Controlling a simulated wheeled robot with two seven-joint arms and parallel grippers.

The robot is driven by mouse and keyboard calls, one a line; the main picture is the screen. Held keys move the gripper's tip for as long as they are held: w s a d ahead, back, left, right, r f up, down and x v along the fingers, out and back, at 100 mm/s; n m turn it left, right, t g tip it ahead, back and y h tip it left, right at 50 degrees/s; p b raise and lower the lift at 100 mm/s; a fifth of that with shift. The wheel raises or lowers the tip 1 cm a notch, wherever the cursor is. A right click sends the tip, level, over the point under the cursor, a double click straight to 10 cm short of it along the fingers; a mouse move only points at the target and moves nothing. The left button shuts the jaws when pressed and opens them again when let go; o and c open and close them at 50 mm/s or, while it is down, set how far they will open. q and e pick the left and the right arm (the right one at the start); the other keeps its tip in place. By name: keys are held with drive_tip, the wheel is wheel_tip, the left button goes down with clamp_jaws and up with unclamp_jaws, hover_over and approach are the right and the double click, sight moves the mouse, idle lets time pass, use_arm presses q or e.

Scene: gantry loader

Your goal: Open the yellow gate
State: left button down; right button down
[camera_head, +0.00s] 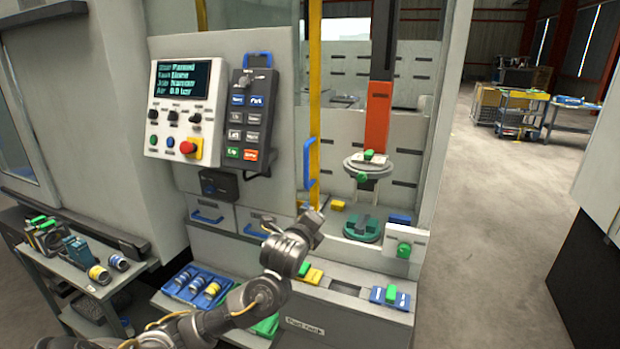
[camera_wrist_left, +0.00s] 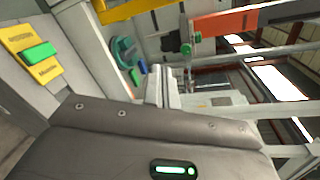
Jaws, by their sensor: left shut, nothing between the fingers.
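The yellow gate (camera_head: 314,90) shows in the head view as an upright yellow bar at the left side of the machine bay. A blue handle (camera_head: 308,163) is fixed to its lower part. I cannot tell whether a clear panel spans the bay. My left gripper (camera_head: 314,219) is below the handle, near the foot of the yellow bar, apart from the handle. It is shut and empty. My right gripper is not in view.
A control panel (camera_head: 181,110) and a keypad (camera_head: 248,118) are left of the gate. An orange column (camera_head: 377,115) stands in the bay above a round grey plate (camera_head: 367,166). A front ledge below carries coloured blocks. A side table (camera_head: 62,262) is at left; open floor lies right.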

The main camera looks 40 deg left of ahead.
use_arm(q)
drive_tip(key=r+n, duration=0.1)
drive_tip(key=n, duration=0.1)
drive_tip(key=a+r+n+t, duration=0.1)
drive_tip(key=n, duration=0.2)
drive_tip(key=r+n, duration=0.1)
drive_tip(key=n, duration=0.2)
drive_tip(key=shift+s+a, duration=0.1)
drive_tip(key=shift+a, duration=0.05)
drive_tip(key=shift+y, duration=0.4)
drive_tip(key=w+a+f+p, duration=0.1)
drive_tip(key=w+a+p, duration=0.4)
drive_tip(key=w+a, duration=0.2)
drive_tip(key=shift+w+f, duration=0.15)
drive_tip(key=shift+w, duration=0.95)
drive_tip(key=shift+d, duration=0.1)
